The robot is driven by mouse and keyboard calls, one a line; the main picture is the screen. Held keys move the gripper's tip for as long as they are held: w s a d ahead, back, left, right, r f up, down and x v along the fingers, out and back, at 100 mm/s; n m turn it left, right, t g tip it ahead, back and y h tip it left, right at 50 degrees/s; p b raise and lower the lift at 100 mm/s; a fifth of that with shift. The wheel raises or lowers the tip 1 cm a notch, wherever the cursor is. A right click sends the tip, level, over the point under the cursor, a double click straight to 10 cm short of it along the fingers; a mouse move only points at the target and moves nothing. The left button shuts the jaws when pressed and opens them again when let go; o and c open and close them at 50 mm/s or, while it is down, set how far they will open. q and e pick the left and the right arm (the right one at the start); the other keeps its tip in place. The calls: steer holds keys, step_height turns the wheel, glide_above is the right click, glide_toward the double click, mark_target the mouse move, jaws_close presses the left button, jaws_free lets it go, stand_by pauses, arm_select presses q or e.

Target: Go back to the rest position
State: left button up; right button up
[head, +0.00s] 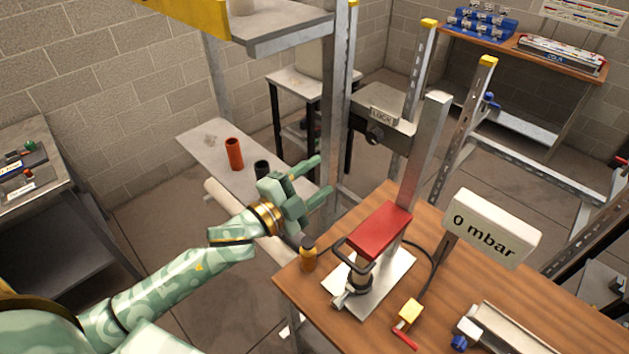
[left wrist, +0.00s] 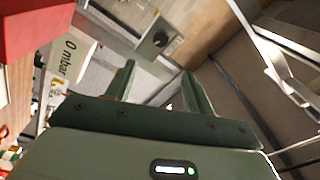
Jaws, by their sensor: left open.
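My left gripper (head: 318,180) is pale green and reaches in from the left in the head view. Its two fingers are spread apart with nothing between them. It hangs in the air beyond the left corner of the wooden table, left of the red block on the metal stand (head: 379,232). In the left wrist view the fingers of the left gripper (left wrist: 157,80) also stand apart and empty. My right gripper is in neither view.
Metal uprights (head: 340,110) stand close behind the left gripper. A grey shelf (head: 205,145) carries an orange cylinder (head: 234,154) and a black cup (head: 262,169).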

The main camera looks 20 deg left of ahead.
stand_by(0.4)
arm_select(q)
steer(key=w+a+f+n+g+y+b, duration=0.1)
steer(key=a+f+n+g+y+b, duration=0.35)
steer(key=f, duration=1.25)
steer(key=s+a+f+n+g+y+b, duration=0.15)
steer(key=s+a+f, duration=0.25)
steer(key=f, duration=0.7)
steer(key=s+a+f+n+g, duration=0.1)
steer(key=s+a+f+n, duration=0.2)
steer(key=f, duration=0.8)
steer(key=s+f+n+g+y+b, duration=0.2)
steer(key=s+f+n+g+b, duration=0.35)
steer(key=s+f, duration=1.65)
steer(key=s+d+f+g+b, duration=0.4)
steer(key=s+f+b, duration=0.4)
steer(key=s+f, duration=0.3)
steer(key=s+d, duration=0.1)
steer(key=s, duration=0.3)
steer(key=shift+s+f+h, duration=0.4)
